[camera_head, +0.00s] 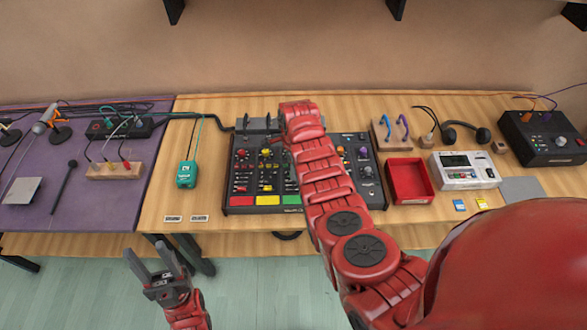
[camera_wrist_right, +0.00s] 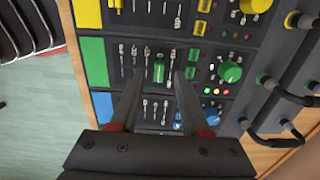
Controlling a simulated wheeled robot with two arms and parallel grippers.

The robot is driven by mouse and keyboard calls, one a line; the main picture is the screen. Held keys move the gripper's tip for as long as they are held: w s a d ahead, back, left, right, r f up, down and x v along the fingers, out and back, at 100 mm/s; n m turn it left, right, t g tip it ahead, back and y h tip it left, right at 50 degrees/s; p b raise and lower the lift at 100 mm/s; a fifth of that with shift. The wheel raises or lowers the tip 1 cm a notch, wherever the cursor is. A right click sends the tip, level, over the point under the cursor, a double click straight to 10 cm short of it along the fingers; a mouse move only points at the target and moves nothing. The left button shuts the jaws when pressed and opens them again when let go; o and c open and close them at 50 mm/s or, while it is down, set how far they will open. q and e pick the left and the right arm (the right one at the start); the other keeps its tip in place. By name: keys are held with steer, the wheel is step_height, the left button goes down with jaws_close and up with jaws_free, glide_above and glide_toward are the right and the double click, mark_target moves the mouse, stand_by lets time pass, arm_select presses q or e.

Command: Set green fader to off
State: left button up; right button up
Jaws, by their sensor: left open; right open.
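The green fader (camera_wrist_right: 158,70) is a small green cap in the green-marked section of the black mixer (camera_wrist_right: 137,20), in the right wrist view. My right gripper (camera_wrist_right: 158,78) is open, its dark fingers on either side of the green cap; contact cannot be told. In the head view my red right arm covers the middle of the mixer (camera_head: 236,200) and hides the green fader and my right gripper. My left gripper (camera_head: 150,254) is open and empty in front of the table, over the floor.
A green knob (camera_wrist_right: 230,71) and black cable plugs (camera_wrist_right: 290,20) lie beyond the faders. A teal box (camera_head: 186,174) lies left of the mixer, a red tray (camera_head: 410,196) and a white device (camera_head: 466,184) right of it. The table front left of the mixer is mostly clear.

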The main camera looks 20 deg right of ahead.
steer(key=shift+f, duration=0.65)
steer(key=shift+s, duration=0.1)
jaws_close()
stand_by(1.0)
